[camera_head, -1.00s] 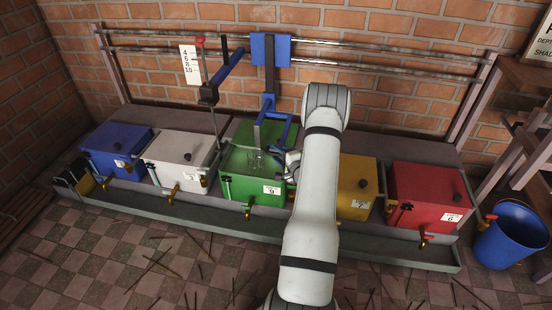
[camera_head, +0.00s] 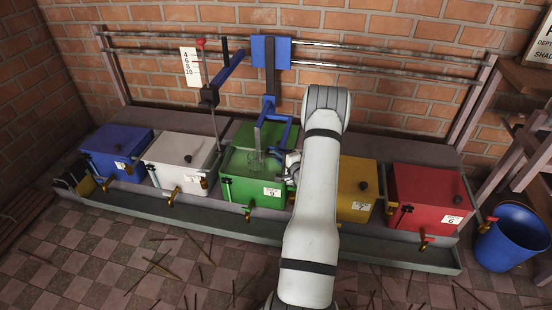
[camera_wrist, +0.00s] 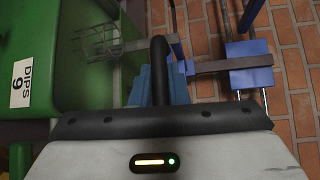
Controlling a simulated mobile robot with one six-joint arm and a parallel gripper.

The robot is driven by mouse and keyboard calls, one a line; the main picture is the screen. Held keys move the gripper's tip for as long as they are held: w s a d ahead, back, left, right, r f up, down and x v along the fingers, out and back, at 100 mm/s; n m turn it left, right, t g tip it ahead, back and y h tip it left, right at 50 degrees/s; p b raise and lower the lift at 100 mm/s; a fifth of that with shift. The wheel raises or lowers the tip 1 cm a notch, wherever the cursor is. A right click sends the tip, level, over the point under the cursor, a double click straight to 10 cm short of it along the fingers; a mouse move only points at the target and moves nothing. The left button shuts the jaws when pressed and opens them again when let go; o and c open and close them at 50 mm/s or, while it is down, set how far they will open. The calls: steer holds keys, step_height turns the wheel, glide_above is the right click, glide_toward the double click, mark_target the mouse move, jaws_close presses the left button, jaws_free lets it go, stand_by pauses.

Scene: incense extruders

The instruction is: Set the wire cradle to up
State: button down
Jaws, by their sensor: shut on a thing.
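The wire cradle (camera_head: 254,160), a small wire basket, hangs at the lid level of the green vat (camera_head: 240,186). It also shows in the wrist view (camera_wrist: 95,43), beside the green vat's edge. A blue bracket (camera_head: 270,106) hangs from a blue carriage (camera_head: 270,52) on the wall rails, above the vat. My gripper (camera_head: 290,165) is at the right side of the green vat, right of the cradle. In the wrist view a dark curved bar (camera_wrist: 160,62) runs up between my blue-grey fingers, and they are shut on it. The fingertips are partly hidden.
A white numbered scale (camera_head: 190,67) and a blue lever arm (camera_head: 229,67) stand left of the carriage. Blue, white, yellow and red vats line the bench on either side. A blue bucket (camera_head: 512,235) stands at right. Thin sticks litter the floor in front.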

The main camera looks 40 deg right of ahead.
step_height(320, 180, up, 12)
steer(key=p, duration=0.8)
steer(key=shift+f, duration=0.15)
steer(key=c, duration=1.4)
jaws_free()
steer(key=s+r+p, duration=0.1)
steer(key=s, duration=0.6)
steer(key=shift+s+a+p, duration=0.3)
steer(key=shift+s, duration=0.1)
